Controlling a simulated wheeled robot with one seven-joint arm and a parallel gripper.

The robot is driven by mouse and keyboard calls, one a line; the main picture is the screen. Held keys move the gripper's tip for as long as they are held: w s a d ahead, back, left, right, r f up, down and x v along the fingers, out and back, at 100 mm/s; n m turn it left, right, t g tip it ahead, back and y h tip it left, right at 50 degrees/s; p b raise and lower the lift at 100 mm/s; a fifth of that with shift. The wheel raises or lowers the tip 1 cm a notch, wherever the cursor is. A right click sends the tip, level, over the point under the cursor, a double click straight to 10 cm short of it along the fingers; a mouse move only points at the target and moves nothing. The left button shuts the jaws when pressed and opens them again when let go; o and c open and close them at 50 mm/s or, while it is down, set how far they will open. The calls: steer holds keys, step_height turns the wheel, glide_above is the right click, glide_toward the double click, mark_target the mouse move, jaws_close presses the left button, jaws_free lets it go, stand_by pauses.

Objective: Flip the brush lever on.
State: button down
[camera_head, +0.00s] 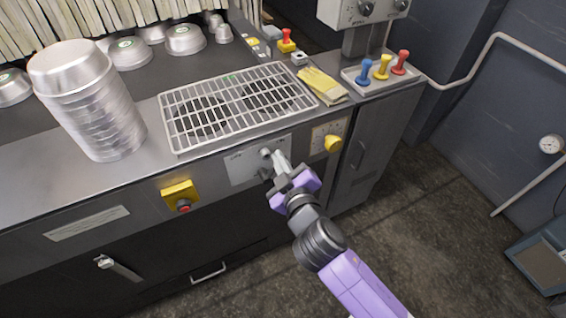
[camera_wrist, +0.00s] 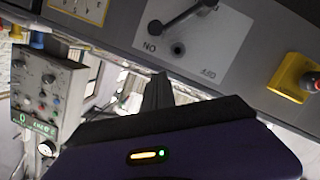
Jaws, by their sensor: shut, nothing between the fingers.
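The brush lever (camera_wrist: 183,21) is a dark bar on a pale plate (camera_wrist: 222,48) on the counter's front panel. In the wrist view, which shows the panel upside down, one rounded end lies close to the ON marking and the bar slants up to a thicker end at the top edge. The OFF marking is on the plate's other side. In the head view, the plate (camera_head: 243,168) is partly hidden by my gripper (camera_head: 281,163). My gripper is shut and empty, in front of the plate's right part. I cannot tell whether it touches the lever. Its fingers (camera_wrist: 158,88) also show in the wrist view.
Above are a wire rack (camera_head: 170,125), yellow gloves (camera_head: 322,85) and stacked metal pans (camera_head: 85,100). The floor in front is clear.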

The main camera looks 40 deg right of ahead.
steer(key=b+v, duration=0.1)
steer(key=v, duration=0.8)
steer(key=shift+b, duration=0.4)
steer(key=shift+s+f, duration=0.15)
steer(key=s+a+r+t+y, duration=0.2)
steer(key=s+a+t+y, duration=0.1)
steer(key=s+a+y, duration=0.4)
steer(key=s+f+m+g, duration=0.1)
steer(key=s+m+g, duration=0.1)
steer(key=s, duration=1.2)
steer(key=shift+s+a+f, duration=0.35)
steer(key=shift+a+f, duration=0.05)
steer(key=shift+a, duration=0.05)
